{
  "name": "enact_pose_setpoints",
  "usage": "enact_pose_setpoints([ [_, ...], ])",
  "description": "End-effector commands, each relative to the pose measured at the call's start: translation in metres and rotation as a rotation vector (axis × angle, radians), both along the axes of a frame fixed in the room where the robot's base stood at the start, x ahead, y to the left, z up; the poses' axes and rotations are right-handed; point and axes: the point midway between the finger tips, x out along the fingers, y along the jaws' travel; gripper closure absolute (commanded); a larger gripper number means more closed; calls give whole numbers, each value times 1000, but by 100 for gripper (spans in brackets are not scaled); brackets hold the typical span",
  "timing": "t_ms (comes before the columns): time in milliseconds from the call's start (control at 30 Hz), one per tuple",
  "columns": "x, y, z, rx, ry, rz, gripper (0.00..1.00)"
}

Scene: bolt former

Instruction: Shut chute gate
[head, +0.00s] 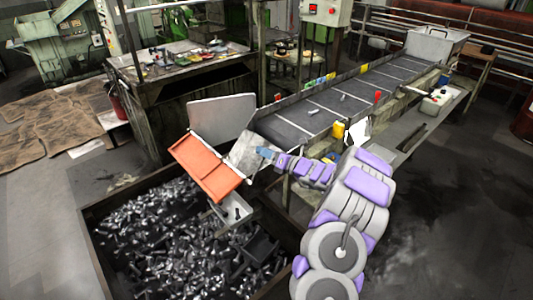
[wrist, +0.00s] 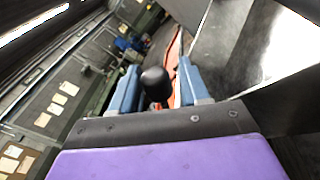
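The orange chute gate (head: 207,167) is a tilted flap at the end of the conveyor, above the bin of bolts. A grey metal chute plate (head: 246,150) lies to its right. My gripper (head: 264,152) reaches in from the right, its blue fingers over the chute plate. In the wrist view, a black ball knob (wrist: 155,84) sits between the two blue fingers of my gripper (wrist: 158,75). The fingers are apart, with a narrow gap showing on the knob's right. A strip of orange shows behind the knob. The knob is not clear in the head view.
A large bin (head: 93,235) full of dark bolts stands below the gate. The conveyor (head: 335,100) runs to the upper right. A grey upright panel (head: 221,118) stands behind the gate. A cluttered workbench (head: 185,62) is at the back. Open floor (head: 440,220) lies at the right.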

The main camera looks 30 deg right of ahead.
Motion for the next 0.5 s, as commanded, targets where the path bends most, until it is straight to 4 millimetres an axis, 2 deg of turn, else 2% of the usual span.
enact_pose_setpoints([
  [67,0,0,0,0,0,0,63],
  [433,0,-1,0,0,0,0,98],
  [500,0,-1,0,0,-1,-1,100],
])
